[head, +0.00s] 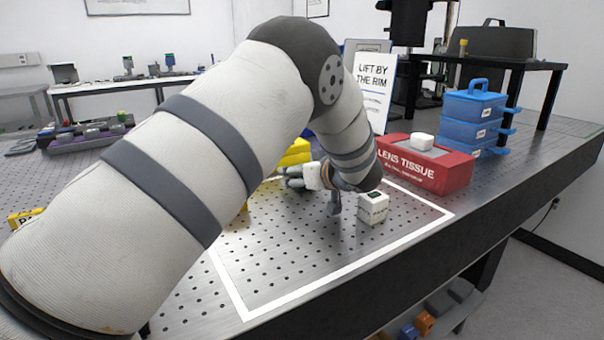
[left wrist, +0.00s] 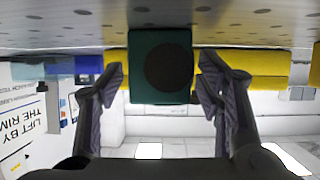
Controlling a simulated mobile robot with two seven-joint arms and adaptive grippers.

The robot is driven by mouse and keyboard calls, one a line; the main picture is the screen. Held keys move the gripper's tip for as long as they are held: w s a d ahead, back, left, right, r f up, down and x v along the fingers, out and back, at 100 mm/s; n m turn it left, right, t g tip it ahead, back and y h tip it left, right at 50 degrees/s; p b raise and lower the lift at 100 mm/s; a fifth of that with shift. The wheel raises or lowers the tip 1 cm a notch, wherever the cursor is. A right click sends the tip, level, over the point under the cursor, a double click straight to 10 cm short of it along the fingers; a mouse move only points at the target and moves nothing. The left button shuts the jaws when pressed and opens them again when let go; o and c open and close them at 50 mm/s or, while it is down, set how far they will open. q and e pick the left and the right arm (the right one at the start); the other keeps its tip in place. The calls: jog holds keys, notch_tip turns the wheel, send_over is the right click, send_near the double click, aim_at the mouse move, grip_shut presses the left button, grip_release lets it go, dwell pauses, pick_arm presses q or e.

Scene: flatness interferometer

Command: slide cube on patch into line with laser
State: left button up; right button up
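In the left wrist view, a dark green block (left wrist: 160,98) with a black round face stands between the two fingers of my left gripper (left wrist: 161,75). Narrow gaps show on both sides, so the gripper is open around it. In the head view my left gripper (head: 303,177) is small and partly hidden behind my wrist, low over the table and pointing left. A white cube (head: 373,209) with a dark top window stands on the perforated table inside a white outline (head: 340,274), just right of my wrist. I see no laser beam. My right gripper is not in view.
Blue stacked boxes (head: 472,131), a sign (head: 374,88) and yellow blocks (head: 296,153) are farther back. The front of the outlined area is clear.

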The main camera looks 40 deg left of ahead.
pick_arm(q)
jog(key=v, duration=1.2)
